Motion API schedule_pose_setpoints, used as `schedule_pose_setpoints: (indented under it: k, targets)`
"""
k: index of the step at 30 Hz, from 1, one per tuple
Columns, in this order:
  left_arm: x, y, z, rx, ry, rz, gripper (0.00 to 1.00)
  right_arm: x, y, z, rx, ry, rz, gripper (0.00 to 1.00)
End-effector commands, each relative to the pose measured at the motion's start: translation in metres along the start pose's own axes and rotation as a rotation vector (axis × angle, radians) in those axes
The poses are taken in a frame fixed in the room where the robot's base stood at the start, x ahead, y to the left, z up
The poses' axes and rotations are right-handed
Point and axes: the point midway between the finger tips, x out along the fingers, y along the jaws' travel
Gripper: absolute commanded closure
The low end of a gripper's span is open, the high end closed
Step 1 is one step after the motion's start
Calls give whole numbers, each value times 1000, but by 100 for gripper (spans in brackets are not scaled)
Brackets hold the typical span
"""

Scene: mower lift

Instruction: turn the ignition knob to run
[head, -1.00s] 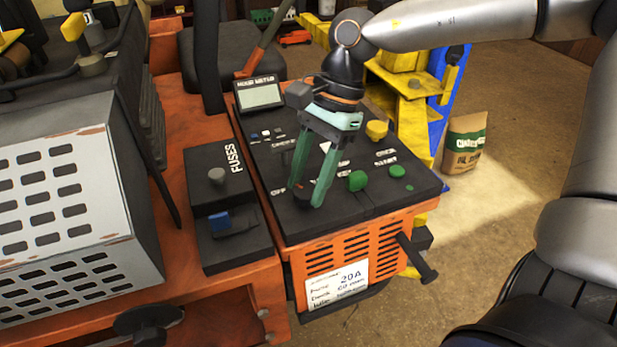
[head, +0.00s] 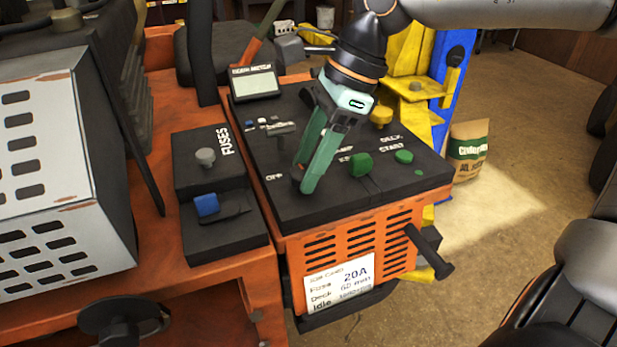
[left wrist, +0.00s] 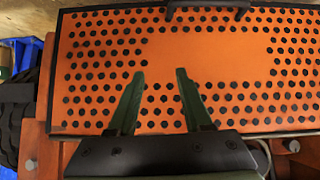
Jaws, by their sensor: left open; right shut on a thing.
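The black control panel (head: 400,178) sits on top of the orange mower housing in the head view. My right gripper (head: 303,186) comes down onto it from above, with its green fingers pointing at the panel next to the OFF label. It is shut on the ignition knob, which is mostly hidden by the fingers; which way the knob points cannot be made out. My left gripper (left wrist: 161,74) is open and empty in the left wrist view, in front of an orange panel with many holes (left wrist: 205,48).
A green knob (head: 361,164), a green start button (head: 404,157) and a yellow knob (head: 382,117) stand close to my right gripper. The meter display (head: 255,83) is behind it. The fuse box (head: 180,165) lies to the left. A paper bag (head: 468,150) stands on the floor.

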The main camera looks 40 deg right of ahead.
Motion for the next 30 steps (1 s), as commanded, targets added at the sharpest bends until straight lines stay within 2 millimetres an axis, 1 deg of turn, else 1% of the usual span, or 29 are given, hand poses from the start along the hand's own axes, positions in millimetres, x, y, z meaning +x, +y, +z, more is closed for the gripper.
schedule_pose_setpoints:
  k: [1,3,6,10,15,18,23,30]
  targets:
    - [8,0,10,0,-3,0,50,4,0,-1,37,-1,-23,100]
    - [13,1,16,0,-15,6,50,4,0,-1,97,-1,-48,100]
    - [19,7,19,2,-21,19,50,4,1,-1,179,0,-80,100]
    - [25,16,13,5,-7,41,50,3,2,-1,272,0,-118,100]
    - [32,20,8,10,5,52,50,2,3,0,372,-1,-157,100]
    - [34,23,8,12,5,61,50,2,3,0,415,0,-173,100]
    - [36,26,13,14,-8,67,50,1,3,1,459,0,-191,100]
    - [36,26,11,16,-3,68,50,0,3,1,484,0,-200,100]
